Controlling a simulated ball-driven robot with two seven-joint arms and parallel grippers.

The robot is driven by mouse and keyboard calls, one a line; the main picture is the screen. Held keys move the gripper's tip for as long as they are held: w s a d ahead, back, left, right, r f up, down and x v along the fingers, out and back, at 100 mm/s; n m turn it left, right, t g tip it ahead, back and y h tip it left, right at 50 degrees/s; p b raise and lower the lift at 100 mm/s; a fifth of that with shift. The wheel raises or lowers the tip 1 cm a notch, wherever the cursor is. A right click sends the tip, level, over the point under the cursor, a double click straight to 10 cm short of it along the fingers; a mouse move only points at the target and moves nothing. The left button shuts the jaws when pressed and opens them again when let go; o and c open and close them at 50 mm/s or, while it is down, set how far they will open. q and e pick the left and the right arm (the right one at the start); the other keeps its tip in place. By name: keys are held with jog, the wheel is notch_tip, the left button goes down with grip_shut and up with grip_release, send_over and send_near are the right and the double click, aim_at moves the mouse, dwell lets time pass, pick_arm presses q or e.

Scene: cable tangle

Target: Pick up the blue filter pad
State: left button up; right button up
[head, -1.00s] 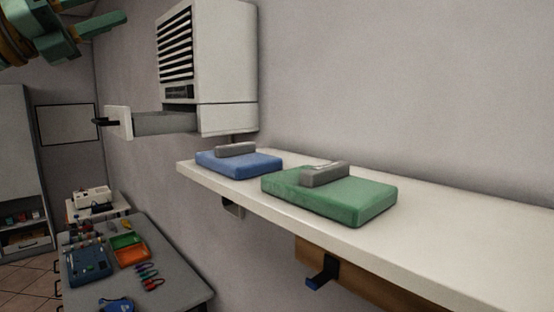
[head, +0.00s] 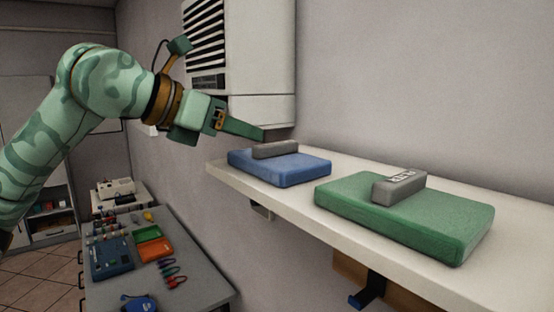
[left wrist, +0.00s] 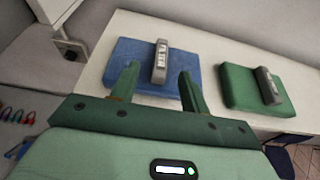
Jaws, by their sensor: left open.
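The blue filter pad (head: 285,170) lies flat on the white shelf, with a grey handle (head: 275,149) on top. In the left wrist view the blue pad (left wrist: 120,62) lies ahead of my fingers, and its grey handle (left wrist: 161,56) shows between the two fingertips. My left gripper (head: 262,136) is open and empty, just above and beside the handle. In the left wrist view my left gripper (left wrist: 158,72) spans wider than the handle. I cannot tell whether a finger touches the pad. My right gripper is not in view.
A green pad (head: 405,215) with its own grey handle sits close right of the blue one on the shelf (head: 520,240). A white vented wall unit (head: 240,70) hangs behind the blue pad. A bench (head: 195,270) with small tools stands below left.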

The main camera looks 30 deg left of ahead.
aim_at(269, 144)
pick_arm(q)
jog(key=shift+w+d+f, duration=0.15)
jog(key=shift+w+d, duration=0.2)
jog(key=shift+w, duration=0.2)
jog(key=shift+w+d+f, duration=0.25)
jog(key=shift+w, duration=0.05)
jog(key=p+x, duration=0.1)
jog(key=x, duration=0.1)
jog(key=p+x, duration=0.1)
jog(key=x, duration=0.1)
jog(key=shift+w+f, duration=0.25)
jog(key=shift+f, duration=0.1)
jog(key=shift+w+f, duration=0.1)
jog(key=shift+w, duration=0.05)
jog(key=shift+s, duration=0.2)
jog(key=shift+c, duration=0.6)
grip_shut()
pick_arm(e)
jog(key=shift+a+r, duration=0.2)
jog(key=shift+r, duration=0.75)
